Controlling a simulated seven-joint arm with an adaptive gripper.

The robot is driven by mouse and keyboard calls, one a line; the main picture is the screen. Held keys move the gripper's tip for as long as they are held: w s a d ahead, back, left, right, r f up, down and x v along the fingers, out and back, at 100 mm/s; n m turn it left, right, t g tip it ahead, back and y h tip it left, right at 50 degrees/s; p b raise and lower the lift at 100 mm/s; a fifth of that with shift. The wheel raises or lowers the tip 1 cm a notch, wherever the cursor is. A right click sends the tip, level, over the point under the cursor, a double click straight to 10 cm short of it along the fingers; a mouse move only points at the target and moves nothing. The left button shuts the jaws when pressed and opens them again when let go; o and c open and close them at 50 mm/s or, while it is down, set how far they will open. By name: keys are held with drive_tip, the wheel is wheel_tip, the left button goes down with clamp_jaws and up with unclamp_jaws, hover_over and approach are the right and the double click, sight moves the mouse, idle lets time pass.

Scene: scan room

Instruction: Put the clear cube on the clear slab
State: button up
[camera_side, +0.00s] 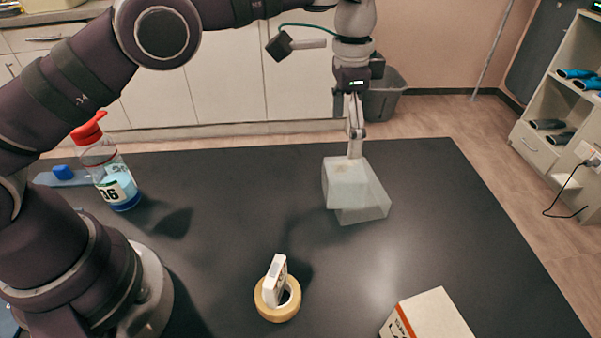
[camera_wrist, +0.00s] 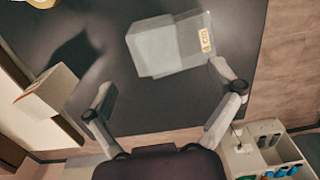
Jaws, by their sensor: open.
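The clear cube (camera_side: 345,184), pale and translucent, appears to rest on the clear slab (camera_side: 374,208) in the side view, offset toward the slab's left. The slab's lower and right parts show beyond it. My gripper (camera_side: 355,154) is at the cube's far upper edge in the side view; contact is unclear. In the wrist view my gripper (camera_wrist: 163,78) has its fingers wide apart, with nothing between the tips.
A roll of tape (camera_side: 277,307) with a white item in it stands at the front middle. A white box (camera_side: 432,318) is at the front right. A red-capped bottle (camera_side: 112,175) and blue object (camera_side: 62,173) are at left. The table's right side is clear.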

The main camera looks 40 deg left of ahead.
drive_tip(key=s+a+r+n+t, duration=0.35)
drive_tip(key=s+a+r, duration=0.4)
drive_tip(key=r, duration=0.25)
drive_tip(key=s+a+f+n+t, duration=0.1)
drive_tip(key=s+a+f+n, duration=0.2)
drive_tip(key=s, duration=0.7)
drive_tip(key=shift+s+a+f+n+t, duration=0.2)
drive_tip(key=shift+s+a+n+t, duration=0.2)
drive_tip(key=shift+a+n, duration=0.6)
drive_tip(key=shift+o, duration=0.4)
